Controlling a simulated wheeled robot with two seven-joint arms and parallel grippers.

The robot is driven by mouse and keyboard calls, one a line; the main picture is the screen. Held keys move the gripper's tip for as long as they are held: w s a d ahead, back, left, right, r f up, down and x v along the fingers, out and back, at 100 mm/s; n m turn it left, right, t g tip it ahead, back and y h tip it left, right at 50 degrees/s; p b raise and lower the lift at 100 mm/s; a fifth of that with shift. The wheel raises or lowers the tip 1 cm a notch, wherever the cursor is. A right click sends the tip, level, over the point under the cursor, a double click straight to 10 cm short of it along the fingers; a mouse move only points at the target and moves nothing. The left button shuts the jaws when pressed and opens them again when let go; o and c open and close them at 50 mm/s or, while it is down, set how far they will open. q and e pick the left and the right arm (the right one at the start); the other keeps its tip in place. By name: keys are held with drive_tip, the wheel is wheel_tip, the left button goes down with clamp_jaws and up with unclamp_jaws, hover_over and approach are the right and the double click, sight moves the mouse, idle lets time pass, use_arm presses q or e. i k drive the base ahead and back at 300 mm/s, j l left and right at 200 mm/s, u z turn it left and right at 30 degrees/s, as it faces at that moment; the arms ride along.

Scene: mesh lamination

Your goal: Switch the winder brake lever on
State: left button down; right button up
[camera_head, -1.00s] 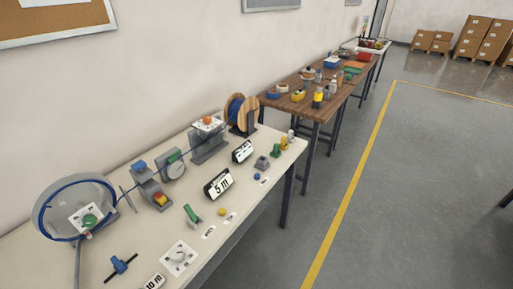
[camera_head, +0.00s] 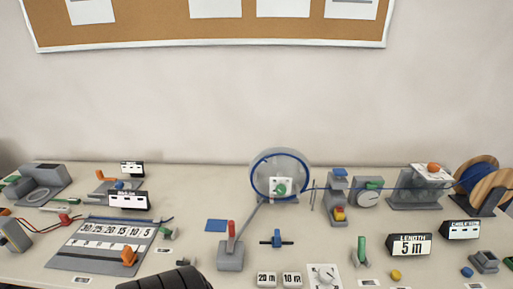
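The winder is a round grey drum (camera_head: 281,174) with a blue cable around its rim and a white plate with a green knob at its centre. In front of it and to the left, a grey box (camera_head: 231,258) carries a nearly upright lever with a red handle (camera_head: 231,236). Further right, a green lever (camera_head: 361,246) stands upright on a small base. No label shows which of these is the winder brake lever.
A blue T-shaped handle (camera_head: 277,239), number cards (camera_head: 291,280) and a white dial plate (camera_head: 325,277) lie near the levers. A "LENGTH 5 m" sign (camera_head: 410,245) and a wooden cable spool (camera_head: 487,190) stand right. A numbered board (camera_head: 104,242) lies left on the bench.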

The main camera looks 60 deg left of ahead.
sight(183, 263)
drive_tip(key=u, duration=2.6)
